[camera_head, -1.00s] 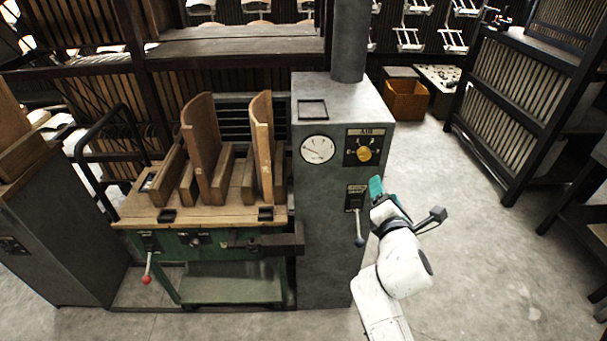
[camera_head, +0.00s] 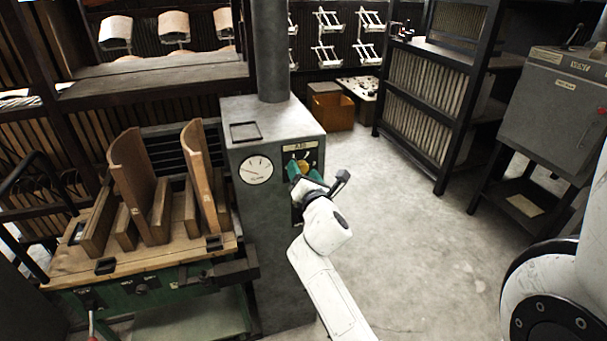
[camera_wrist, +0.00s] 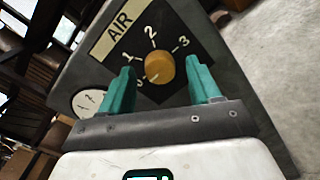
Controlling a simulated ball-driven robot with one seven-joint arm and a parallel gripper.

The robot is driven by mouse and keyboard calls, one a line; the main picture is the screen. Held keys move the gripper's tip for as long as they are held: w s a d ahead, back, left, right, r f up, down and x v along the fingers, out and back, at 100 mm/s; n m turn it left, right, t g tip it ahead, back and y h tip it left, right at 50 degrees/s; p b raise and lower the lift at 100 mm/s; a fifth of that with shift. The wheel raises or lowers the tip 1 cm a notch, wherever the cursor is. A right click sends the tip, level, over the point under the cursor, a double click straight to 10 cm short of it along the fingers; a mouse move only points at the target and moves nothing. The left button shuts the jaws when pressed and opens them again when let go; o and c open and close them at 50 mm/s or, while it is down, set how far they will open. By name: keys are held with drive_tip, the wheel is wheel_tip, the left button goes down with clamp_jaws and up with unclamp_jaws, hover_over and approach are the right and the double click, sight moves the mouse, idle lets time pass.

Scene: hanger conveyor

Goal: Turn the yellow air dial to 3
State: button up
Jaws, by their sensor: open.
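The yellow air dial (camera_wrist: 160,68) sits on a black plate numbered 0 to 3 under an AIR label (camera_wrist: 115,28), on the front of a grey cabinet (camera_head: 262,240). In the wrist view its white pointer mark appears to face the 0 side. My gripper (camera_wrist: 163,85) is open, with one green finger to each side of the dial in that view. The fingertips look close to the panel; I cannot tell if they touch it. In the head view my gripper (camera_head: 308,180) partly covers the dial (camera_head: 304,166).
A round white gauge (camera_head: 256,170) is left of the dial. A wooden-topped green machine (camera_head: 140,290) with upright curved boards stands to the left. A dark rack (camera_head: 440,95) and a grey control box (camera_head: 555,105) stand to the right. The floor between is clear.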

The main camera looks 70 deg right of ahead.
drive_tip(key=shift+w+d, duration=0.15)
drive_tip(key=c, duration=1)
